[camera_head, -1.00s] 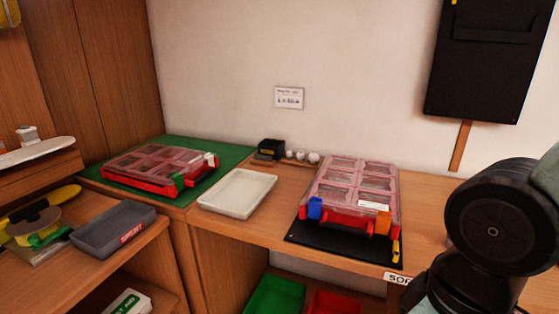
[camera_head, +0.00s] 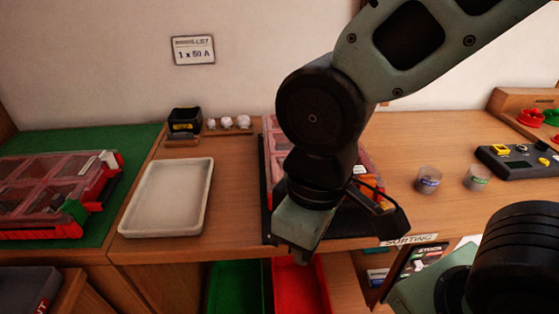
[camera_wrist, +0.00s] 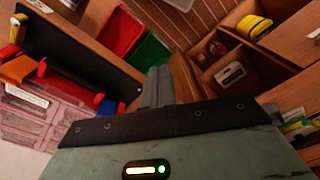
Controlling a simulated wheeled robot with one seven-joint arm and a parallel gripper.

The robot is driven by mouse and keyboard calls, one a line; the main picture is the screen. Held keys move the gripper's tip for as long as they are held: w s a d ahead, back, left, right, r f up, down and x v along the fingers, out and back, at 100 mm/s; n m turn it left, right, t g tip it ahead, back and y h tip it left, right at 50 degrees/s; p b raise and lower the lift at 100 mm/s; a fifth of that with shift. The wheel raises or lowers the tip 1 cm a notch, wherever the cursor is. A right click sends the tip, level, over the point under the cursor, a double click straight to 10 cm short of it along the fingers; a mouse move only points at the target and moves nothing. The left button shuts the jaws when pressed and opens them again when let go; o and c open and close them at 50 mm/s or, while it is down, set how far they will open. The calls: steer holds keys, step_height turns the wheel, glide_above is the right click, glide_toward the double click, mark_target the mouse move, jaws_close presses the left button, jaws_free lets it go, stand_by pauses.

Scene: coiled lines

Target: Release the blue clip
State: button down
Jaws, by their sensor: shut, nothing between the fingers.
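The blue clip (camera_wrist: 107,107) is on the front edge of the clear-lidded case (camera_wrist: 40,115), in the wrist view, close to the black mat. An orange clip (camera_wrist: 17,69) is on the same edge, further left, with red parts between them. In the head view my arm hides most of the case (camera_head: 272,138) and all of the blue clip. My gripper (camera_wrist: 158,78) is shut and empty, to the right of the blue clip in the wrist view and apart from it. It hangs in front of the bench edge in the head view (camera_head: 302,256). I cannot tell whether the blue clip is fastened.
A green bin (camera_head: 236,288) and a red bin (camera_head: 300,290) stand below the bench. A white tray (camera_head: 168,198) lies left of my arm. Another case (camera_head: 50,190) lies on a green mat (camera_head: 130,142). Two small cups (camera_head: 428,180) stand to the right.

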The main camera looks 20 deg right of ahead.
step_height(320, 180, up, 7)
steer(key=n+g+p, duration=0.3)
steer(key=n+p, duration=0.2)
steer(key=p, duration=0.4)
glide_above(284, 173)
steer(key=a, duration=0.4)
steer(key=w+d+n+g+p, duration=0.1)
steer(key=w+d+p, duration=0.1)
steer(key=w+d, duration=0.4)
steer(key=shift+w+f+n+y, duration=0.15)
steer(key=shift+f+n+y, duration=0.15)
steer(key=shift+n+y, duration=0.1)
steer(key=shift+f, duration=0.1)
steer(key=p+x, duration=0.1)
steer(key=x, duration=0.4)
steer(key=p+x, duration=0.2)
steer(key=x, duration=0.2)
steer(key=shift+s+f, duration=0.3)
steer(key=shift+s, duration=0.05)
steer(key=shift+s+a+r+p, duration=0.1)
steer(key=shift+s+a+p, duration=0.15)
steer(key=shift+s, duration=0.35)
steer(key=shift+s+a+r+p, duration=0.15)
steer(key=shift+s+p, duration=0.2)
steer(key=shift+s, duration=0.25)
steer(key=shift+s+a+f, duration=0.25)
steer(key=shift+s+f, duration=0.05)
steer(key=shift+s, duration=0.35)
